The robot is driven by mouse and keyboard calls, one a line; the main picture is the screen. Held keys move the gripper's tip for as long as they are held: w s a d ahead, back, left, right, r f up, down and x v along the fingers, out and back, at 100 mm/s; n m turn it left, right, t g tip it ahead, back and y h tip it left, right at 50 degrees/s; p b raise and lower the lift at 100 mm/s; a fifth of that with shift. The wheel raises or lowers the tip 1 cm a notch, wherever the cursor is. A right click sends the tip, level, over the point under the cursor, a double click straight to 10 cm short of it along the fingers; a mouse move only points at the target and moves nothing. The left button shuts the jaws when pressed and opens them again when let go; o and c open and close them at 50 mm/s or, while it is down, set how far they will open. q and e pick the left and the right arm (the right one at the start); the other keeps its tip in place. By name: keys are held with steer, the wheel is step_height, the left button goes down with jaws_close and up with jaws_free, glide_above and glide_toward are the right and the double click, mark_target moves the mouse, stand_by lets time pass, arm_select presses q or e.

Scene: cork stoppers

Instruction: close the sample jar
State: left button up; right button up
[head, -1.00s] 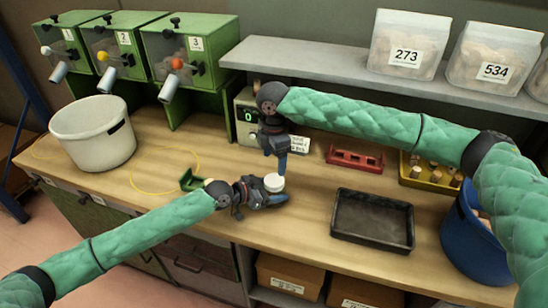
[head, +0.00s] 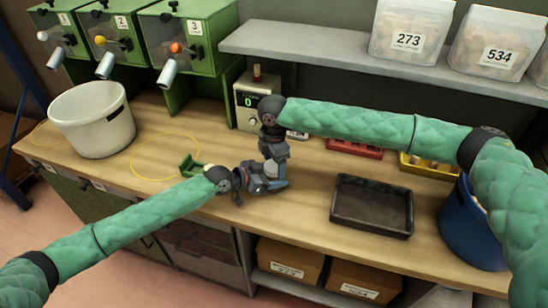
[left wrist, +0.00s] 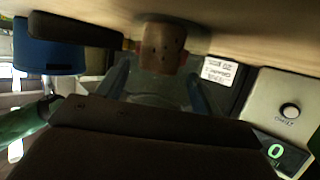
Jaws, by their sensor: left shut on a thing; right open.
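My left gripper (head: 268,186) is low over the front of the bench, pointing right and shut on what I take to be the sample jar. In the left wrist view, a brown, speckled, cork-like body (left wrist: 163,48) shows beyond the two fingers, close to the bench top; glass is hard to make out. My right gripper (head: 275,170) is open and points down directly above the left one.
A black tray (head: 372,228) lies right of the grippers, a blue bucket (head: 470,235) beyond it. A counter box (head: 246,108) stands behind, with red and yellow (head: 408,166) trays at the back. A small green holder (head: 189,165) and white bucket (head: 92,122) are left.

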steer(key=shift+c, duration=0.2)
steer(key=c, duration=1)
steer(key=shift+o, duration=0.2)
steer(key=o, duration=1.2)
steer(key=shift+c, duration=0.2)
steer(key=shift+r, duration=0.1)
step_height(320, 180, up, 12)
